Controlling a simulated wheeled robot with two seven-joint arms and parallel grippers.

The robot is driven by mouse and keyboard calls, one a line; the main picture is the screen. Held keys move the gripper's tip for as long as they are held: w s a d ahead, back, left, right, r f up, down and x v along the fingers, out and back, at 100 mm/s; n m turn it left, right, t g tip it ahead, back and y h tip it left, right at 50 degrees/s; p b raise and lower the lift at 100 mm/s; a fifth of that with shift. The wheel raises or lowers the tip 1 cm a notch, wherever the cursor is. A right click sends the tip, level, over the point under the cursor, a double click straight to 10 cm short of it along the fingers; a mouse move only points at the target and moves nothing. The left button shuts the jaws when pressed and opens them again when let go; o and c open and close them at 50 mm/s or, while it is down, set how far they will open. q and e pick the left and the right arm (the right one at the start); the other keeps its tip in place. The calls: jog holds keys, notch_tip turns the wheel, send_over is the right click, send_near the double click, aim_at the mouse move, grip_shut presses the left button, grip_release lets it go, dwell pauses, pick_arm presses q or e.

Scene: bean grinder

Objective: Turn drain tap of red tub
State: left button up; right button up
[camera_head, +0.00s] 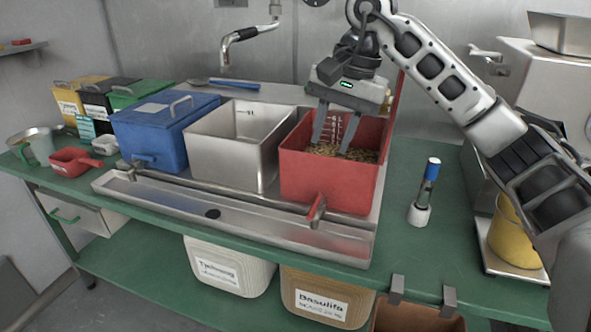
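The red tub (325,184) stands at the right end of the metal drain tray (200,207), with brownish grain-like contents (372,156) inside. My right gripper (331,145) reaches down into the tub from above. Its two fingers are spread apart, with the tub's marked inner back wall showing between them. The fingertips are close to the contents; I cannot tell whether they touch. The gripper is well above and behind the tap. My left gripper is not in view.
A steel tub (228,157) and a lidded blue tub (150,136) stand left of the red tub. A blue-capped bottle-like object (424,190) stands to the right on the green bench (400,245). A wall faucet (240,36) hangs behind. Labelled bins (325,298) sit below.

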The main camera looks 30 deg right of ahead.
aim_at(314, 209)
jog(key=x, duration=1)
jog(key=d+x, duration=0.1)
jog(key=x, duration=0.4)
jog(key=shift+f, duration=0.25)
jog(key=shift+s, duration=0.1)
grip_shut()
